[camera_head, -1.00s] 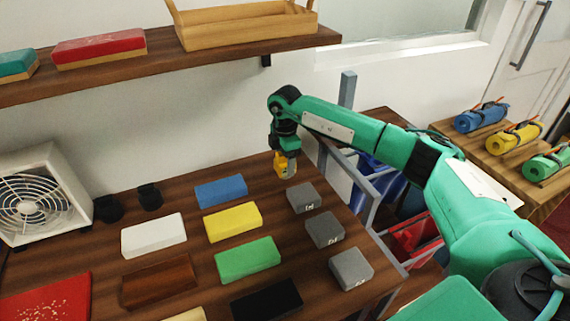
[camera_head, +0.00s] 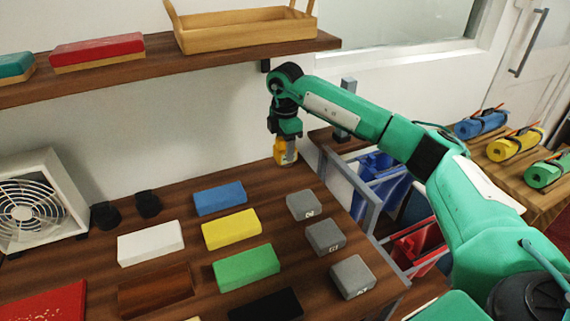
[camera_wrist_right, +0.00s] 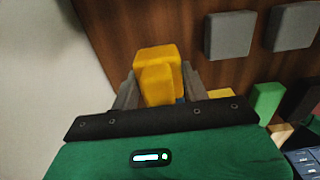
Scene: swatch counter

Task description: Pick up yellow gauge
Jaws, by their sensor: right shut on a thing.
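The yellow gauge (camera_head: 283,152) is a small yellow block held by my right gripper (camera_head: 287,147) above the back right part of the counter. In the right wrist view the yellow gauge (camera_wrist_right: 157,75) sits between the two grey fingers of the right gripper (camera_wrist_right: 158,85), which are shut on it. Whether its lower end clears the counter is hard to tell. My left gripper is not in view.
The counter (camera_head: 190,189) holds blue (camera_head: 219,198), yellow (camera_head: 231,229), green (camera_head: 246,267) and white (camera_head: 151,242) blocks, grey blocks (camera_head: 325,238) and a fan (camera_head: 35,205). A shelf (camera_head: 150,68) with a wooden tray (camera_head: 245,35) hangs above. A metal frame (camera_head: 350,190) stands right.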

